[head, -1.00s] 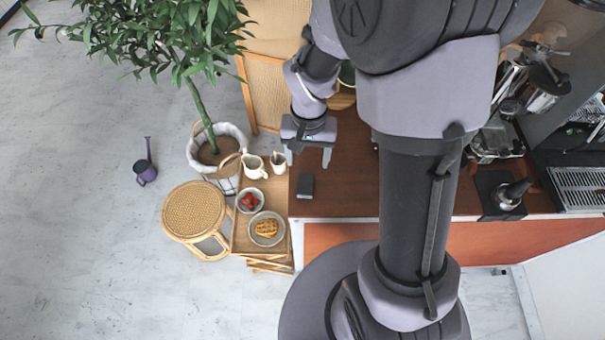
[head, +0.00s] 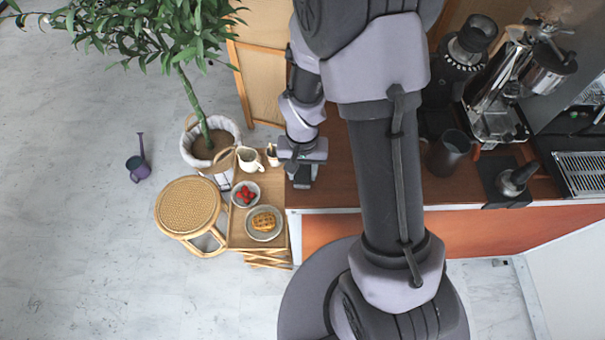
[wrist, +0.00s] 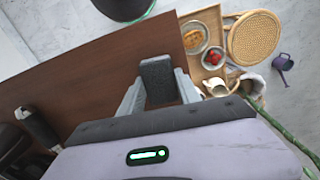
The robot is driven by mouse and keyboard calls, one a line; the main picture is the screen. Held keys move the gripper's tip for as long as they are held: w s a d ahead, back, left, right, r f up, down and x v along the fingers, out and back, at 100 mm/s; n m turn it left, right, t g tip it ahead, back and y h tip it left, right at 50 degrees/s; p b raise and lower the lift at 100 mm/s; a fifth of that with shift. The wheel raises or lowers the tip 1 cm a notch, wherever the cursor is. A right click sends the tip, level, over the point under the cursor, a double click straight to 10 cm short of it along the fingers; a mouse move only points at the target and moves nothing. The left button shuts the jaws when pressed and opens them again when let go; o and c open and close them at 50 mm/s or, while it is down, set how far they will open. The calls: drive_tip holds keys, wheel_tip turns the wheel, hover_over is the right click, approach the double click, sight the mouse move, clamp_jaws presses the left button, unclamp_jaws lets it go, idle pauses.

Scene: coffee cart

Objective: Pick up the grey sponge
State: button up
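The grey sponge (wrist: 158,81) is a dark grey block on the brown wooden counter, near the counter's left end. In the wrist view it lies between the two fingers of my gripper (wrist: 157,88). The fingers are spread, one on each side of it, with a narrow gap showing at the left; whether the right finger touches it I cannot tell. In the head view my gripper (head: 302,181) is over the sponge (head: 303,178), which is partly hidden by it.
Left of the counter (head: 335,190) is a wooden tray stand (head: 240,240) with a waffle plate (head: 264,224), a strawberry bowl (head: 245,194) and a white pitcher (head: 249,159). A rattan stool (head: 187,207) and potted tree (head: 207,145) stand beyond. A coffee grinder (head: 462,55) is right.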

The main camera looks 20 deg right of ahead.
sight(304, 174)
clamp_jaws()
drive_tip(key=shift+r, duration=0.1)
drive_tip(key=shift+r, duration=0.3)
drive_tip(key=r, duration=0.1)
drive_tip(key=r+p, duration=0.1)
drive_tip(key=r, duration=0.1)
drive_tip(key=shift+s+d, duration=0.15)
drive_tip(key=shift+s, duration=0.1)
drive_tip(key=s+d, duration=0.1)
drive_tip(key=s, duration=0.1)
drive_tip(key=s+d, duration=0.2)
drive_tip(key=s, duration=0.1)
drive_tip(key=s+d+p, duration=0.1)
drive_tip(key=s, duration=0.1)
drive_tip(key=shift+s+d+r, duration=0.15)
drive_tip(key=shift+d+r, duration=0.2)
drive_tip(key=s+d+b, duration=0.3)
drive_tip(key=s+b, duration=0.2)
drive_tip(key=b, duration=0.6)
drive_tip(key=shift+s+d+r, duration=0.25)
drive_tip(key=shift+s+d, duration=0.05)
drive_tip(key=shift+s, duration=0.1)
